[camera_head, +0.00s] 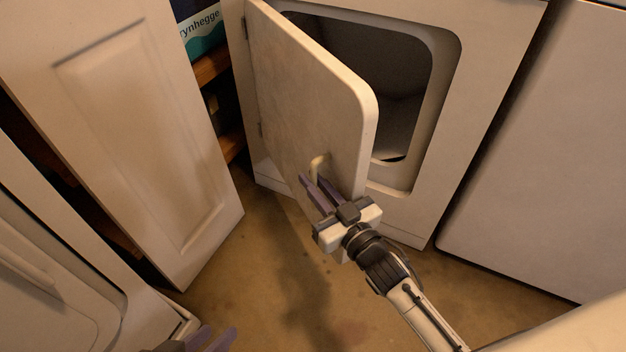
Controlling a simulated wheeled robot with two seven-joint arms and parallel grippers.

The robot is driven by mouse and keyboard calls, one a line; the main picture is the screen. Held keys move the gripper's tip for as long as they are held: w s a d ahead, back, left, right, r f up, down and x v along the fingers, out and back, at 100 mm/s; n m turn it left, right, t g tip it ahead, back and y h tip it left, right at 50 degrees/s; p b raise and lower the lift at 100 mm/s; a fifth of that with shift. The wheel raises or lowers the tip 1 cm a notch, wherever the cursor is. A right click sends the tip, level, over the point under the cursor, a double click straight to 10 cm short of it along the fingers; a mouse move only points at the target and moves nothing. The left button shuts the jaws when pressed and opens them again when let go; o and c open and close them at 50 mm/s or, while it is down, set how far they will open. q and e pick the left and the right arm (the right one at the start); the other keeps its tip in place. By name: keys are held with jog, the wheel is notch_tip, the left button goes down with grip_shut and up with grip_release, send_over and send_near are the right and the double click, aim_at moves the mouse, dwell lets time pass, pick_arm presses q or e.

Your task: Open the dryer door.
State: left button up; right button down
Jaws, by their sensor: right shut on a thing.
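The dryer door (300,95) is a cream panel hinged on its left side. It stands swung well out from the dryer front (492,60), and the dark drum opening (385,65) shows behind it. A small cream handle (318,163) sits near the door's lower free edge. My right gripper (317,180) is at this handle, with its fingers shut on it. My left gripper (215,340) is low at the bottom edge, partly cut off by the frame and away from the dryer door. Its two fingers show a gap between them.
A panelled cabinet door (140,130) stands open left of the dryer, with wooden shelves (210,68) behind it. A white appliance door (50,270) is at the lower left. Another white unit (560,150) stands at the right. Brown floor (270,270) is clear between them.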

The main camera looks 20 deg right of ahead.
jog(key=c, duration=2.1)
grip_release()
jog(key=shift+r, duration=0.1)
pick_arm(q)
jog(key=shift+w+r, duration=0.1)
jog(key=shift+r, duration=0.1)
jog(key=shift+r, duration=0.1)
pick_arm(e)
jog(key=shift+s, duration=0.15)
